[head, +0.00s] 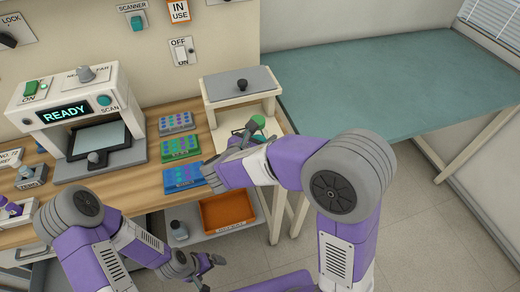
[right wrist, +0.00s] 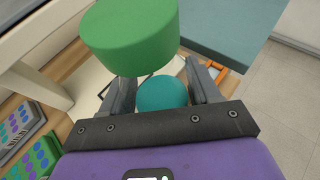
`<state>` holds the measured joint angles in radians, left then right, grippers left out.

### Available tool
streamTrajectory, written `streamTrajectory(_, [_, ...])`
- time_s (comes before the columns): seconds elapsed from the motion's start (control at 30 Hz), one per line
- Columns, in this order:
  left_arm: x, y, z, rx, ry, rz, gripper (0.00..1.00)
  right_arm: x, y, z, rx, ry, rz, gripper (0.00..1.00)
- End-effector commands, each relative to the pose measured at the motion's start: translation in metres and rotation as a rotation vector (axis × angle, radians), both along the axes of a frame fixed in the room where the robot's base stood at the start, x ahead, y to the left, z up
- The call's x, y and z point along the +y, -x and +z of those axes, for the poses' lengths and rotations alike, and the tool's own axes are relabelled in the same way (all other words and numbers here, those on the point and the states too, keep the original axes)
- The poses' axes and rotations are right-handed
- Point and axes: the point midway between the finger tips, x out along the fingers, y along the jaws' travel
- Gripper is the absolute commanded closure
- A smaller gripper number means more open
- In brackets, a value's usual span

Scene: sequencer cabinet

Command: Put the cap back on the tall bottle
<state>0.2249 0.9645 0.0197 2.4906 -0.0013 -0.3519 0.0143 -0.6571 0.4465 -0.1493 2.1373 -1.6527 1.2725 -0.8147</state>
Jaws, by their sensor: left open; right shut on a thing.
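My right gripper (head: 233,152) is at the front of the open white cabinet at the right end of the bench. In the right wrist view its fingers (right wrist: 162,90) are shut on a rounded teal thing (right wrist: 160,93). A wide green cylinder (right wrist: 130,38) stands above and left of the fingers; it also shows in the head view (head: 257,122). I cannot tell for sure which of these is the cap or the tall bottle. My left gripper (head: 208,272) is open and empty, low in front of the bench.
Several tube racks (head: 180,148) stand left of my right gripper. A READY machine (head: 80,122) is further left. A small bottle (head: 179,231) and an orange bin (head: 228,209) are on the lower shelf. The teal table (head: 400,85) at right is bare.

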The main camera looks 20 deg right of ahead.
Motion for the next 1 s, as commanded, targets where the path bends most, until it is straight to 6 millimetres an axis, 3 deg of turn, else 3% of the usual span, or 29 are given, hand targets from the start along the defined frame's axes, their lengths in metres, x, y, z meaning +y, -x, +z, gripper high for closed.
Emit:
streamTrajectory(0.17, [0.0, 0.0, -0.003, 0.0, 0.0, 0.0, 0.01, 0.0, 0.0, -0.006, 0.001, 0.002, 0.001, 1.0])
streamTrajectory(0.43, [0.0, 0.0, -0.021, 0.0, 0.0, 0.0, 0.01, 0.0, 0.0, -0.048, 0.002, 0.002, 0.002, 1.0])
streamTrajectory(0.9, [0.0, 0.0, -0.024, 0.0, 0.0, 0.0, 0.01, 0.0, 0.0, -0.054, -0.001, 0.0, 0.001, 1.0])
streamTrajectory(0.93, [0.0, 0.0, -0.023, 0.0, 0.0, 0.0, 0.01, 0.0, 0.0, -0.054, 0.0, 0.0, 0.001, 0.36])
streamTrajectory(1.0, [0.0, 0.0, -0.023, 0.0, 0.0, 0.0, 0.01, 0.0, 0.0, -0.053, 0.0, 0.0, 0.001, 0.25])
